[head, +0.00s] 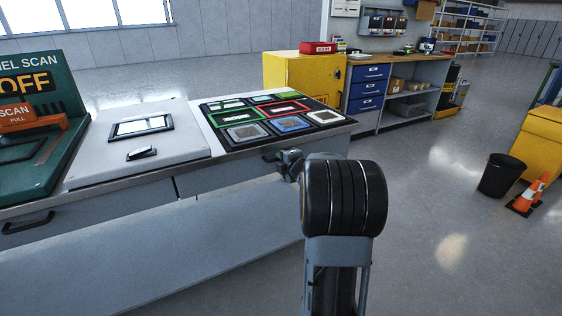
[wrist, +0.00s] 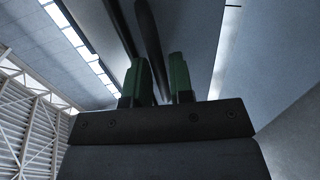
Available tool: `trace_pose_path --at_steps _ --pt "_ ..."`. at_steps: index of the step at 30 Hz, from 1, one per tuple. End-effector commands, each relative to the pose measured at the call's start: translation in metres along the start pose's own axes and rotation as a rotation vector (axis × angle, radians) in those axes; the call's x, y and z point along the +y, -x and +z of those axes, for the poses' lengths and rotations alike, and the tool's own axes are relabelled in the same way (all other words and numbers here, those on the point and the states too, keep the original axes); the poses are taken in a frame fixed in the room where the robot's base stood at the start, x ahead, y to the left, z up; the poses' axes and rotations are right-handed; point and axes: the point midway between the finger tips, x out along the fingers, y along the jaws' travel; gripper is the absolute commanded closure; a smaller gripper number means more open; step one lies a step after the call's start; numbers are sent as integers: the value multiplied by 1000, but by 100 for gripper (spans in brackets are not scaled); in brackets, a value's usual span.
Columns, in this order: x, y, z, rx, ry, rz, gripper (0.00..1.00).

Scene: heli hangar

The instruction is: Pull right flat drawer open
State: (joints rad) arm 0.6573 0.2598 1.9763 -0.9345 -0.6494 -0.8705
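The right flat drawer (head: 225,172) is in the grey bench front, left of my gripper in the head view. It looks closed, its front level with the bench. Its dark handle (head: 269,157) shows at the right end, partly hidden by my gripper. My gripper (head: 284,161) is at this handle. In the wrist view, my two green fingers (wrist: 159,78) stand apart with a gap. A dark handle bar (wrist: 151,45) runs down into the gap between them; I see no clear grip on it. A second dark bar (wrist: 121,30) passes behind the left finger.
On the bench top are a black mat with framed tiles (head: 247,132), a grey panel (head: 165,157) and a green scan box (head: 50,165). A left drawer handle (head: 28,223) shows at far left. A bin (head: 501,176) and cone (head: 528,193) stand right; floor between is clear.

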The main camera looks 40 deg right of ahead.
Motion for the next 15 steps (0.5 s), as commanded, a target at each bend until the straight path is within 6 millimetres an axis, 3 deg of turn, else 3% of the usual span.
trace_pose_path --at_steps 5,15 --pt "0 -10 -1 1 -1 1 78" --pt "0 -11 0 0 -1 0 80"
